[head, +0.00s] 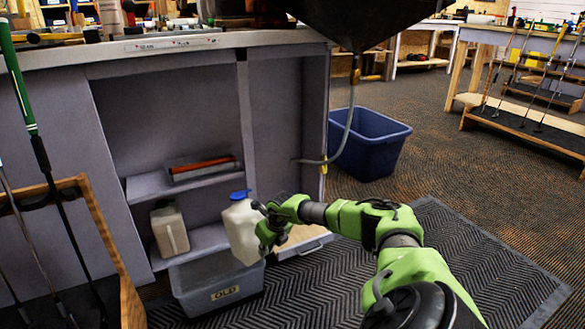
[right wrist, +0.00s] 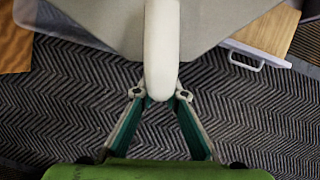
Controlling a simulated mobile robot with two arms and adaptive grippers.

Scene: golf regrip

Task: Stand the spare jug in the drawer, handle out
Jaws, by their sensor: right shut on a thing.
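A whitish jug with a blue cap (head: 242,232) hangs in my right gripper (head: 268,226), a little tilted, in front of the cabinet. In the right wrist view the fingers (right wrist: 160,97) are shut on its pale handle (right wrist: 162,45), and the jug body (right wrist: 105,22) fills the top. A low drawer (head: 312,248) with a wood-coloured inside stands open just behind and right of the jug, partly hidden by my gripper. Its wooden floor (right wrist: 268,30) and pull handle (right wrist: 246,64) show in the right wrist view. My left gripper is not in view.
A second jug (head: 170,230) stands on the cabinet's lower shelf. A grey bin marked OLD (head: 215,292) sits on the floor below the held jug. A blue bin (head: 365,145) and a hanging hose (head: 348,125) are to the right. Golf clubs (head: 40,150) stand at left.

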